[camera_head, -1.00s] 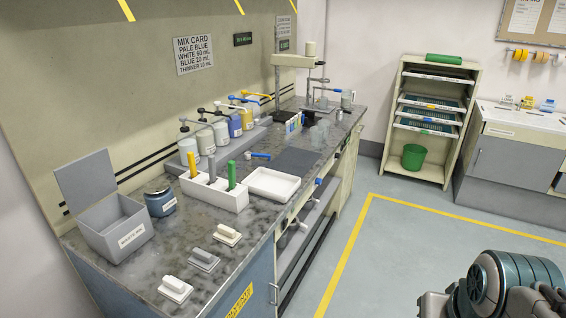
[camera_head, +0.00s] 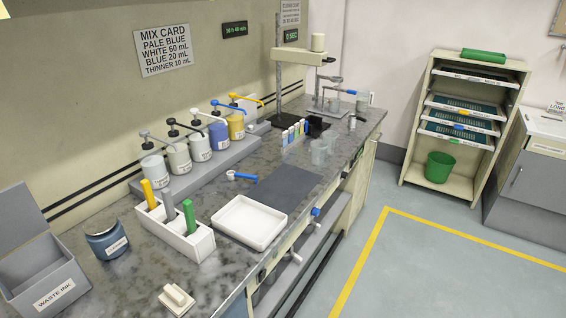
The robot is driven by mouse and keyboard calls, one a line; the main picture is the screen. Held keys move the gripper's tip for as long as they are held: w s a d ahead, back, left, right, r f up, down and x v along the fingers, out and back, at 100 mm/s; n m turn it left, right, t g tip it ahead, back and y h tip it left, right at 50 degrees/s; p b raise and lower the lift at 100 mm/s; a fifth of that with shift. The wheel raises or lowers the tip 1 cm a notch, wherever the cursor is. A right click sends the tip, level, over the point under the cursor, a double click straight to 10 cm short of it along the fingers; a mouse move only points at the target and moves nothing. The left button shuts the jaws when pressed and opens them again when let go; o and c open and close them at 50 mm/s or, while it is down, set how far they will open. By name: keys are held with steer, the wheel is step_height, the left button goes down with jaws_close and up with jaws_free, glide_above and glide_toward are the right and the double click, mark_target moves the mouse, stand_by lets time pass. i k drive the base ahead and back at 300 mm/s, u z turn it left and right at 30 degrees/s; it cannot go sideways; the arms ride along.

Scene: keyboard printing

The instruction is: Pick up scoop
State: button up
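A small tool with a blue handle and a pale round end (camera_head: 241,177) lies on the grey stone-patterned counter (camera_head: 120,205). It looks like the scoop, but it is too small to be sure. It lies just left of a dark flat mat (camera_head: 288,186) and behind a white shallow tray (camera_head: 249,222). My gripper is not in view.
A white holder (camera_head: 203,246) with yellow, grey and green handles stands left of the tray. Several pump bottles (camera_head: 200,147) line the back. Clear cups (camera_head: 319,152) stand beyond the mat. A grey waste-ink box (camera_head: 50,285) is front left. Floor on the right is clear.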

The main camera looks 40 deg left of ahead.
mark_target(242, 177)
steer(key=z, duration=0.05)
steer(key=i, duration=1.6)
steer(key=u, duration=0.7)
steer(key=i, duration=1.1)
steer(key=u, duration=1.8)
steer(key=i, duration=1.1)
steer(key=u, duration=0.25)
